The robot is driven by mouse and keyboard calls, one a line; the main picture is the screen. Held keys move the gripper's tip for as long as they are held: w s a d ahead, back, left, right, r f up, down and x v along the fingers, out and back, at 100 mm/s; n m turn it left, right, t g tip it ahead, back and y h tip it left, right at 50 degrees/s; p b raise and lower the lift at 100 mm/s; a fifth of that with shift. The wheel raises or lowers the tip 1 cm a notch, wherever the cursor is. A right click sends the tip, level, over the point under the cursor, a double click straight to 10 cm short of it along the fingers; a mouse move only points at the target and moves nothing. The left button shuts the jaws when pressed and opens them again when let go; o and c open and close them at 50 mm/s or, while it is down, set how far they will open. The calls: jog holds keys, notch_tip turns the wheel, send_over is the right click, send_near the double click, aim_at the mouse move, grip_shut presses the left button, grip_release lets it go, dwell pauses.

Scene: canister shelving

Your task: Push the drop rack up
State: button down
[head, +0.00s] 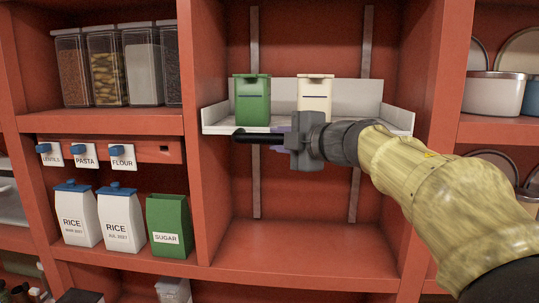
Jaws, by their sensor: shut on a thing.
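The drop rack (284,93) is a white tray with low back and side walls, in the open middle compartment. It sits against two vertical grey rails (256,185) that show both above and below it. A green canister (253,104) and a cream canister (315,97) stand upright on it. A black handle bar (257,137) runs along its front edge. My gripper (290,142) is in front of the rack, below the cream canister, and is shut on the handle bar. Its body hides the bar's right part; my arm comes in from the right.
The red cabinet surrounds the rack closely, with a divider (204,210) on the left. Clear jars (105,68) stand upper left, rice canisters (76,216) and a sugar canister (168,226) lower left. Pots (493,95) are at right. Space above and below the rack is clear.

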jog(key=shift+r, duration=0.45)
jog(key=c, duration=1.2)
grip_release()
jog(key=shift+c, duration=0.2)
jog(key=shift+s+f, duration=0.1)
jog(key=shift+d+f, duration=0.1)
jog(key=shift+s+d, duration=0.2)
jog(key=b+v, duration=0.6)
jog(key=v, duration=1)
jog(key=shift+s, duration=0.4)
jog(key=shift+d, duration=0.15)
